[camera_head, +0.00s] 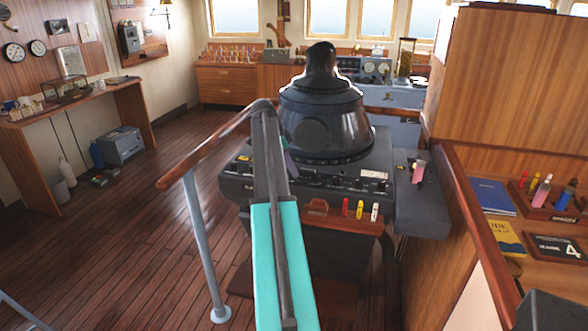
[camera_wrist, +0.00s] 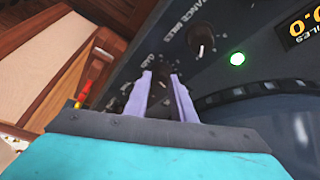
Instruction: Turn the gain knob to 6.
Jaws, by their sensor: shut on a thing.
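The gain knob (camera_wrist: 158,93) is a small dark knob on the black front panel of the radar console. In the wrist view it sits between the two lavender fingers of my gripper (camera_wrist: 162,88), which is shut on it. Partly readable white lettering shows beside the knob, but its pointer and number setting are hidden. In the head view my gripper (camera_head: 288,163) reaches the console's front panel (camera_head: 335,182) left of its middle; my arm hides the knob there.
Another knob (camera_wrist: 203,40), marked with a miles label, is close beyond my fingers, near a green lamp (camera_wrist: 237,59) and an orange display (camera_wrist: 302,28). A wooden handrail (camera_head: 215,148) is left of my arm. Coloured markers (camera_head: 360,209) stand below the panel.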

